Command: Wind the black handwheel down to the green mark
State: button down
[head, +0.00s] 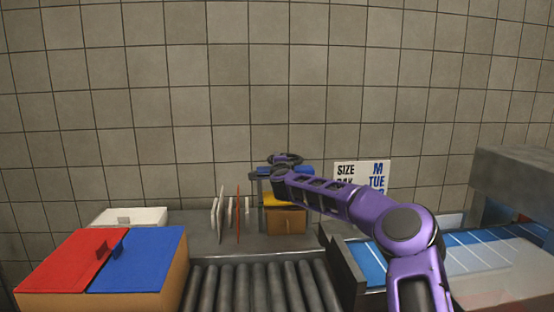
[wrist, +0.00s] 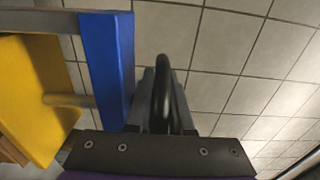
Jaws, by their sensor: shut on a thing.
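The black handwheel (head: 288,157) sits at the top of a small press with a blue crosspiece (head: 299,170) near the back wall. My gripper (head: 279,172) is at the wheel's near side. In the wrist view my gripper (wrist: 161,112) is shut on the handwheel's rim (wrist: 164,65), which stands between the two fingers as a dark curved bar. The blue crosspiece (wrist: 107,60) is left of the fingers, with a yellow block (wrist: 38,95) beyond it. I cannot make out the green mark in either view. My arm hides part of the press.
A brown box (head: 286,222) is below the yellow part. Upright thin plates (head: 238,215) stand left of the press. Red (head: 65,262) and blue (head: 138,260) lids, a roller conveyor (head: 258,283) and a blue belt (head: 480,245) are nearer. A sign (head: 362,174) is behind my arm.

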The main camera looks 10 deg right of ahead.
jog(key=m+h, duration=0.1)
jog(key=m+h+p, duration=0.1)
jog(key=h+p, duration=0.1)
jog(key=h, duration=0.1)
jog(key=shift+w+r+m+g, duration=0.3)
jog(key=shift+r+m, duration=0.05)
jog(key=shift+m, duration=0.05)
jog(key=m+h+p, duration=0.1)
jog(key=m+g+h+p, duration=0.1)
jog(key=h+p, duration=0.1)
jog(key=m+g+h+p, duration=0.1)
jog(key=shift+w+d+f+h, duration=0.2)
jog(key=shift+w+d+h, duration=0.1)
jog(key=shift+d+h, duration=0.1)
jog(key=c, duration=1.1)
grip_release()
jog(key=shift+f, duration=0.1)
jog(key=b+v, duration=0.1)
jog(key=v, duration=1.6)
jog(key=shift+s+a, duration=0.1)
jog(key=shift+a, duration=0.15)
